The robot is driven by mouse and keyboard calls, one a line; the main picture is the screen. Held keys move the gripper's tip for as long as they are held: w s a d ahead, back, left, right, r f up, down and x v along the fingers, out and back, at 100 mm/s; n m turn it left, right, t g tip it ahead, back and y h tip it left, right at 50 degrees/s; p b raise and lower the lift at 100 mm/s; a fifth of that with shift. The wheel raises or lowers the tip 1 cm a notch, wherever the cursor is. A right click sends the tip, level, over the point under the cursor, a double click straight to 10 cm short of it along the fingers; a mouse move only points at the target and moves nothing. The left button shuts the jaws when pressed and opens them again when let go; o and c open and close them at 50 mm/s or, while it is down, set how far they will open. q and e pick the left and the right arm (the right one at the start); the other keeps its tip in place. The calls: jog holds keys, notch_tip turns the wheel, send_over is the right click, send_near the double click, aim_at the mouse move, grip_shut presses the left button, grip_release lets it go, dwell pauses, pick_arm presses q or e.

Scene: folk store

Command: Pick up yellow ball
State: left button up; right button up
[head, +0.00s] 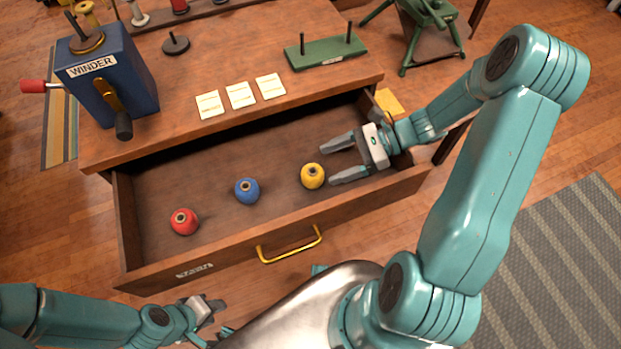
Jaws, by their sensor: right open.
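A yellow ball (312,176) with a small hole in its top sits in the open drawer (200,165), towards the right. My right gripper (338,165) is inside the drawer, just right of the yellow ball. Its fingers are open and point left, with the ball at or just beyond the fingertips. I cannot tell if they touch it. A blue ball (247,190) and a red ball (184,221) lie further left in the drawer. My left gripper (216,321) is low in front of the drawer; its jaws are too small and partly hidden to judge.
The drawer front has a yellow handle (289,244). On the table stand a blue winder box (105,70), three cards (241,95) and a green peg rack (325,51). A green stool (428,25) and a grey rug (560,265) are to the right.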

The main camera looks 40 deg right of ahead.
aim_at(317, 172)
jog(key=shift+w+a+f, duration=0.2)
jog(key=shift+a+f, duration=0.15)
jog(key=shift+f, duration=0.05)
jog(key=x, duration=0.4)
jog(key=b+x, duration=0.1)
jog(key=x, duration=0.1)
jog(key=shift+s+a+r, duration=0.15)
jog(key=shift+s+a, duration=0.1)
jog(key=shift+a, duration=0.3)
jog(key=c, duration=0.8)
